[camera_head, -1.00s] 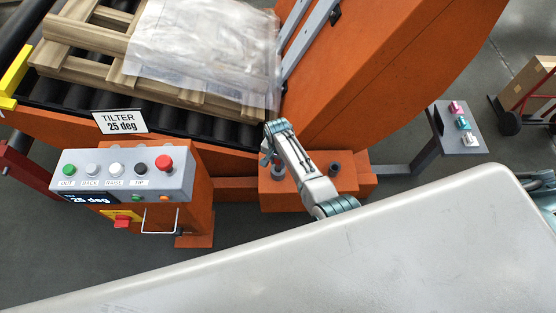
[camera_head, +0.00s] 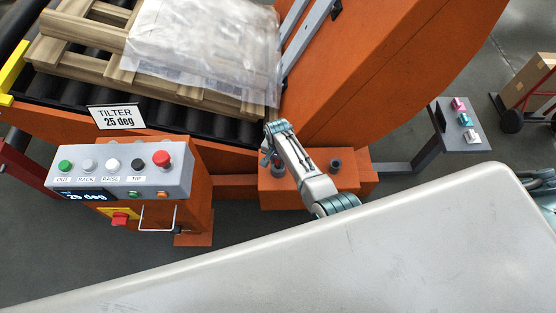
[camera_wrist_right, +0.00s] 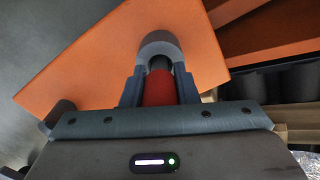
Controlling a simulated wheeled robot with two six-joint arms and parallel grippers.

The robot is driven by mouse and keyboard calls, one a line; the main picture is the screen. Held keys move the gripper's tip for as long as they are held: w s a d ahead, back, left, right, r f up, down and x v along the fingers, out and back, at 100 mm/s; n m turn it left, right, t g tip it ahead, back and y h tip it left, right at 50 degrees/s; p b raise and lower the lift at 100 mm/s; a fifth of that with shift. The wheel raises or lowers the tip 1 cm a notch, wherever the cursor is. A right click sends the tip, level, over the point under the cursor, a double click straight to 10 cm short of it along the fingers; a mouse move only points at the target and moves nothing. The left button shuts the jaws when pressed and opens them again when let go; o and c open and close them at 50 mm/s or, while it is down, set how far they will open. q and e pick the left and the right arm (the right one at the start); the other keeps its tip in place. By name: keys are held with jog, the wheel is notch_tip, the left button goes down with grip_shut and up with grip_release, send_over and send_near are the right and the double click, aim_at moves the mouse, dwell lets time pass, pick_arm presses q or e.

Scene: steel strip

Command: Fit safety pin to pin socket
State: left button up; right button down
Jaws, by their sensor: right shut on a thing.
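My right gripper (camera_head: 270,160) is over the left part of the orange block (camera_head: 305,193) beside the machine. In the right wrist view its two fingers (camera_wrist_right: 160,90) are shut on the red safety pin (camera_wrist_right: 160,87). A dark part of the pin lies at the grey round socket (camera_wrist_right: 159,45) on the orange block. The pin lines up with the socket, but I cannot tell how deep it sits. In the head view the socket (camera_head: 278,171) is partly hidden by the gripper. My left gripper is not in view.
A second grey round fitting (camera_head: 335,166) stands on the block to the right. A control box (camera_head: 120,175) with buttons stands at left. A wooden pallet (camera_head: 90,65) with a wrapped load (camera_head: 200,45) lies on rollers. A small stand (camera_head: 462,130) is at right.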

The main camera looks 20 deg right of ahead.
jog(key=shift+f, duration=0.25)
jog(key=c, duration=1.1)
grip_release()
jog(key=shift+o, duration=0.2)
notch_tip(320, 180, up, 11)
jog(key=shift+f+p, duration=0.1)
jog(key=shift+p, duration=0.35)
